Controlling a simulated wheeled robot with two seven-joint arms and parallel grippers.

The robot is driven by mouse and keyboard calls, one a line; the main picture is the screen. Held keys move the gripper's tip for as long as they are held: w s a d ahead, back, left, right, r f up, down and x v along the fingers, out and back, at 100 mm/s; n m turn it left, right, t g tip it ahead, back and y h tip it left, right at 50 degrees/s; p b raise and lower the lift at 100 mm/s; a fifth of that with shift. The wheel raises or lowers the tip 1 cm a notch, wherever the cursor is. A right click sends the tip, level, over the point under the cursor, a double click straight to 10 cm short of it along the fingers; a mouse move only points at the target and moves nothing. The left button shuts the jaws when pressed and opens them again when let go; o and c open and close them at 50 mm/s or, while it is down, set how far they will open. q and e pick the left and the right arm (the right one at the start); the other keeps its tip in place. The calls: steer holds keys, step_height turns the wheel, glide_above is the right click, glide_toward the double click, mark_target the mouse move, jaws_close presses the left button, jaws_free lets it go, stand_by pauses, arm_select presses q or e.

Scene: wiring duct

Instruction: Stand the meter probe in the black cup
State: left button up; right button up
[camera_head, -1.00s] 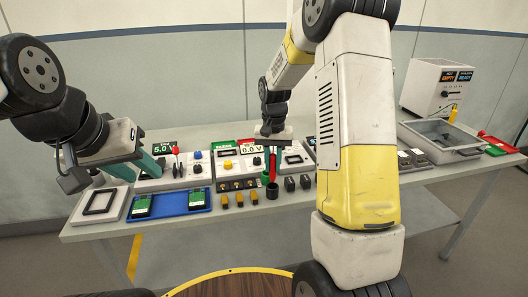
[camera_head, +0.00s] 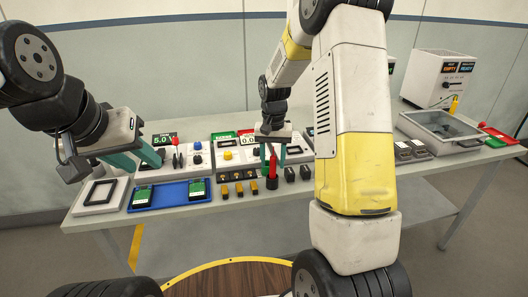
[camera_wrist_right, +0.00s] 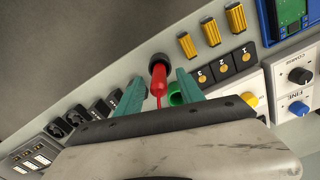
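The red meter probe (camera_head: 272,168) stands roughly upright with its lower end in the black cup (camera_head: 272,184), near the table's front edge. In the right wrist view the probe (camera_wrist_right: 158,82) runs into the mouth of the cup (camera_wrist_right: 159,61). My right gripper (camera_head: 272,158) is above the cup. Its two teal fingers (camera_wrist_right: 160,88) are spread on either side of the probe, with visible gaps. The probe's tip is hidden inside the cup. My left gripper (camera_head: 138,160) is empty, its teal fingers apart, over the left end of the table.
A blue tray (camera_head: 171,205) with green-faced modules lies front left, beside a white frame (camera_head: 100,195). Several yellow-orange pieces (camera_head: 239,189) stand left of the cup, dark blocks (camera_head: 290,174) right of it. Instrument panels stand behind. A grey basin (camera_head: 438,127) is at right.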

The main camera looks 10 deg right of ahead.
steer(key=shift+r, duration=3.9)
steer(key=s+r+n+t+y, duration=0.1)
steer(key=s+r+n+t, duration=0.15)
steer(key=s+r, duration=0.9)
steer(key=s+a+r+n+t+y, duration=0.1)
steer(key=s+a+t, duration=0.1)
steer(key=s, duration=1)
steer(key=shift+s+r+t, duration=0.35)
steer(key=shift+s+t, duration=0.05)
steer(key=shift+t, duration=0.45)
